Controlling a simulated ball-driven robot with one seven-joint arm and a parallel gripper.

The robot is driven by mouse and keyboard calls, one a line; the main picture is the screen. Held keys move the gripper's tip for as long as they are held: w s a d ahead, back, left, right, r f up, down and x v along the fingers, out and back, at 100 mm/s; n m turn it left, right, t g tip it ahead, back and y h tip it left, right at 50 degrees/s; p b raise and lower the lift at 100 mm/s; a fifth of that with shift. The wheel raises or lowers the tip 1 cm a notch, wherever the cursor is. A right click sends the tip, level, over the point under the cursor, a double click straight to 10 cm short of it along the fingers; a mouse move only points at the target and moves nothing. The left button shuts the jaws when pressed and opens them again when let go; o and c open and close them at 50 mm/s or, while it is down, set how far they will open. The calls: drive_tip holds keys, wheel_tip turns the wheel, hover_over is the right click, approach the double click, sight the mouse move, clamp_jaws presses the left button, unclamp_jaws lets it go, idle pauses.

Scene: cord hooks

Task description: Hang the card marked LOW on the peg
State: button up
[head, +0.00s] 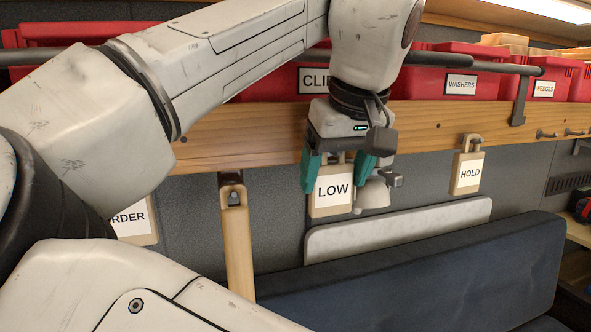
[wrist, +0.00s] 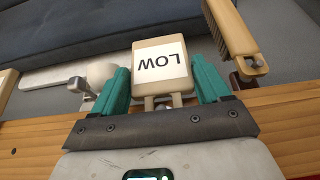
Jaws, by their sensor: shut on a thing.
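The LOW card (head: 332,204) is a pale wooden tag with a white label, upright below the front rail. My gripper (head: 335,180) is shut on it, with teal fingers on either side of its top. In the wrist view the card (wrist: 162,62) lies between the fingers (wrist: 162,92), its narrow top loop towards the palm. The wooden rail (head: 430,125) runs behind my gripper. Small pegs (head: 546,134) stick out of the rail at the far right. A peg behind the card is hidden; I cannot tell whether the loop touches one.
A HOLD card (head: 467,173) hangs to the right, a partly hidden card ending RDER (head: 130,222) to the left. A wooden-handled brush (head: 237,240) hangs left of my gripper. A pale rounded object (head: 372,196) is close on its right. A dark padded backrest (head: 420,270) stands below.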

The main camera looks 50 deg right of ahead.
drive_tip(key=o, duration=1)
drive_tip(key=b+v, duration=0.1)
drive_tip(key=v, duration=1)
drive_tip(key=shift+f, duration=0.15)
